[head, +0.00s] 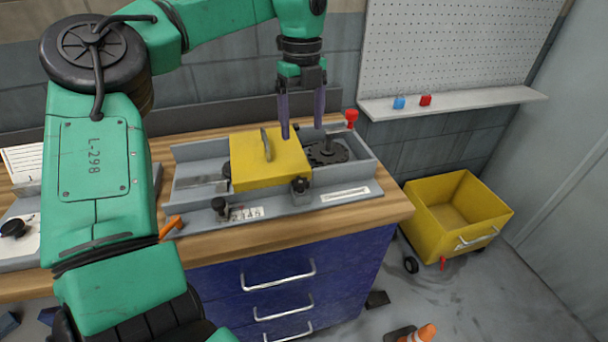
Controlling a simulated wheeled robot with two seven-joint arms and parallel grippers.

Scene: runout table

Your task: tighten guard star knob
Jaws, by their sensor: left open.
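A black knob (300,186) is at the guard's lower front right corner. Another black knob (220,206) stands on the front rail, left of a scale label. I cannot tell from this view how tight either knob is. My left gripper (302,130) points down with its two fingers apart and empty. It appears above the guard's right end, behind and above the right-hand knob, touching neither knob. My right gripper is out of view.
A red knob (351,117) stands at the bed's back right corner. An orange lever (171,226) is at its front left. A white pegboard (455,45) hangs above a shelf with blue and red items. A yellow cart (457,212) stands on the floor to the right.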

